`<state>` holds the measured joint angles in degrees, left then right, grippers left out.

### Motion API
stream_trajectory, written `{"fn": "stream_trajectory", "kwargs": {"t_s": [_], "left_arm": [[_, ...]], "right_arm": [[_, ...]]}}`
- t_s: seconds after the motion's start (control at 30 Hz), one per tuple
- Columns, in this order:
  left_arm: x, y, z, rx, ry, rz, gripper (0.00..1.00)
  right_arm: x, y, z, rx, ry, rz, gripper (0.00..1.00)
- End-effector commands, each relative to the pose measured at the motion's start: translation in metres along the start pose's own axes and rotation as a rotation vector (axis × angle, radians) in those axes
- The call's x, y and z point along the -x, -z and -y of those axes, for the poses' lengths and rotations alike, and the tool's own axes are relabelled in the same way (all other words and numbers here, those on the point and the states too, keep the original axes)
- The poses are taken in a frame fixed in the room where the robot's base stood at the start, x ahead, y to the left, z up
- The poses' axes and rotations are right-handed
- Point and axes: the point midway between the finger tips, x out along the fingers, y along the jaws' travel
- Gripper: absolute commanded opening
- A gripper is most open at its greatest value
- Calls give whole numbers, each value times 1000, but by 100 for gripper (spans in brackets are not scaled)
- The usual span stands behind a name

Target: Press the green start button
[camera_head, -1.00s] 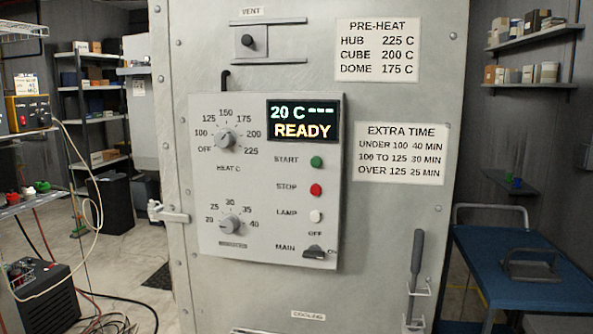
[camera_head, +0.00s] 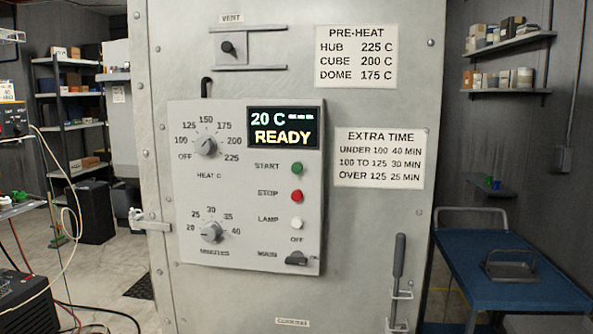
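The green start button (camera_head: 297,168) sits on the grey control panel (camera_head: 190,256), to the right of the word START. The red stop button (camera_head: 296,196) and the white lamp button (camera_head: 296,223) are below it in the same column. The display (camera_head: 284,128) above reads 20 C and READY. The heat dial (camera_head: 206,146) and the minutes dial (camera_head: 211,232) are on the panel's left side. The main switch (camera_head: 297,258) is at the panel's lower right. Neither of my grippers shows in the head view.
A blue cart (camera_head: 510,295) stands to the right. Shelves (camera_head: 70,125) stand behind at left.

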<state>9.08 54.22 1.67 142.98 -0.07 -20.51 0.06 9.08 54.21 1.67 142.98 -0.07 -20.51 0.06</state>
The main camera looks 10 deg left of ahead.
Motion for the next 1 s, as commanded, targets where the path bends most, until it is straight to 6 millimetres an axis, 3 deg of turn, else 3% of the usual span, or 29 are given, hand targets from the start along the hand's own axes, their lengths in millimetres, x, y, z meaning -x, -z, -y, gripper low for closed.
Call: {"fn": "stream_trajectory", "kwargs": {"t_s": [0.4, 1.0], "left_arm": [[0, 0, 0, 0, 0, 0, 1], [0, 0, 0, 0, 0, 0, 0]], "right_arm": [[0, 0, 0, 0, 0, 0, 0], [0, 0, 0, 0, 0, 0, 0]]}}
